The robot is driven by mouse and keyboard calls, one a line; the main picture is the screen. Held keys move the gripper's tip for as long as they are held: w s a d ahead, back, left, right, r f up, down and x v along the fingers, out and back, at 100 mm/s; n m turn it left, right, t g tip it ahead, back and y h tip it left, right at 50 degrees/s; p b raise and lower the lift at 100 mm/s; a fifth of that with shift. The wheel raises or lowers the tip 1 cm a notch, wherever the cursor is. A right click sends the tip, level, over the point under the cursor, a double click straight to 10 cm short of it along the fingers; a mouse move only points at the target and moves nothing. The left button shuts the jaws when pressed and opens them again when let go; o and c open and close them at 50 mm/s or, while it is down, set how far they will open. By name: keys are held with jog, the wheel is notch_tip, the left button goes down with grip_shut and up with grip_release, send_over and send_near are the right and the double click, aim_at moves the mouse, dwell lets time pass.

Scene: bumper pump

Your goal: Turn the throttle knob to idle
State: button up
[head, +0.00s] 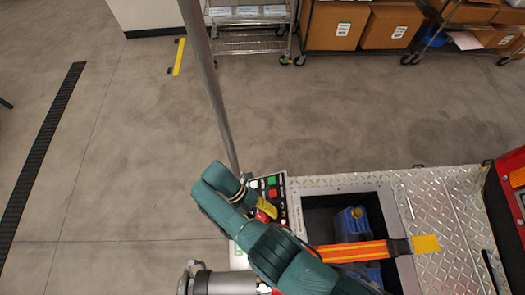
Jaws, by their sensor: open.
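The control panel (272,184) shows in the head view just right of my teal wrist. It has red, green, white and dark buttons and a small red round part (283,222) near its lower right. A yellow tag-like piece with a red end (266,208) lies over the panel beside my wrist. I cannot tell which part is the throttle knob, or where it points; part of the panel is hidden by my arm. My arm reaches from the bottom across the panel's left and lower side. My gripper's fingers do not show.
Diamond-plate deck (432,205) and a red body (509,190) lie right. A grey post (212,95) rises behind the panel. A metal fitting (226,282) sits bottom left.

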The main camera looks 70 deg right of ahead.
aim_at(260, 215)
jog(key=v, duration=0.7)
jog(key=shift+w+r, duration=0.15)
jog(key=shift+r, duration=0.1)
dwell(0.4)
